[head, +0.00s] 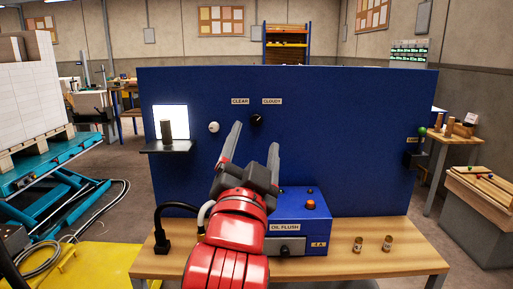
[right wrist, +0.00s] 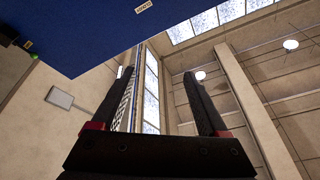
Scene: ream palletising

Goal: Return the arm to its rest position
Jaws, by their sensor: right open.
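My right arm, red, rises from the bottom middle of the head view. Its gripper (head: 255,150) is open and empty, its fingers pointing up in front of the blue panel (head: 350,140). In the right wrist view the gripper (right wrist: 160,95) has its two dark fingers wide apart with nothing between them. Beyond them are the ceiling and windows, with a corner of the blue panel at upper left. My left gripper is not in view.
A wooden bench (head: 390,262) holds a blue oil flush box (head: 305,215) and two small jars (head: 358,244), (head: 388,243). A dark cylinder (head: 167,130) stands on a shelf (head: 168,147) before a lit white square. A pallet stack (head: 40,95) is at left.

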